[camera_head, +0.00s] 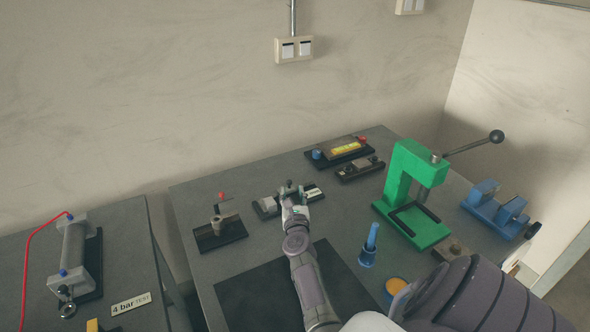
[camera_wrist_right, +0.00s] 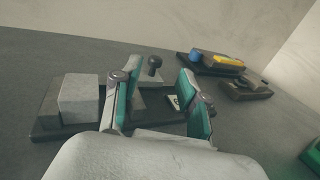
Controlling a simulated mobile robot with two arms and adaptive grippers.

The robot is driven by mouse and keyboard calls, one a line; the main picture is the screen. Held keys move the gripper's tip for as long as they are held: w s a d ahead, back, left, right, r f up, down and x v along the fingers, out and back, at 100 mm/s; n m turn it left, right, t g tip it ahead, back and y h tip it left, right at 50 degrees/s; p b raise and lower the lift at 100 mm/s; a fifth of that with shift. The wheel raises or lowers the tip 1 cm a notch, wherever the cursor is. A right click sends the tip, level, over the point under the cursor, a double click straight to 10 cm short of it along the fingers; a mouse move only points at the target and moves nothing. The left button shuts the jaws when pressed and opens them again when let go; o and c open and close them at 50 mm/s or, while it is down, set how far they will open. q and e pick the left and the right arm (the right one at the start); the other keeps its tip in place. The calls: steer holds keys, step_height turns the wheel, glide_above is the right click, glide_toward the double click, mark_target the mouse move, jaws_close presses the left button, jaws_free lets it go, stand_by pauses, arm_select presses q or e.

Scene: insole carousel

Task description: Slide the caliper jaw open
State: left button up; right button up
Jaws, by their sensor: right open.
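The caliper stands at the middle back of the table, on a dark base (camera_head: 265,209). In the right wrist view its grey fixed block (camera_wrist_right: 80,98) is at the left. A smaller grey part with a dark round knob (camera_wrist_right: 154,64), which looks like the sliding jaw, stands to the right of that block. My right gripper (camera_head: 290,192) reaches the caliper from the front. In the wrist view the gripper (camera_wrist_right: 158,88) is open, with a teal-padded finger on either side of the knob part. Contact cannot be told. The fingers and palm hide the caliper's lower middle. My left gripper is not in view.
A fixture with a red-topped lever (camera_head: 222,235) stands left of the caliper. A yellow-and-blue device (camera_head: 342,149) and a small dark fixture (camera_head: 361,169) are behind right. A green press (camera_head: 408,190) and a blue tool (camera_head: 369,245) stand to the right. A black mat (camera_head: 250,292) lies in front.

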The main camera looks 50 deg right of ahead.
steer(key=v, duration=0.7)
steer(key=shift+s+a, duration=0.2)
steer(key=shift+s, duration=0.1)
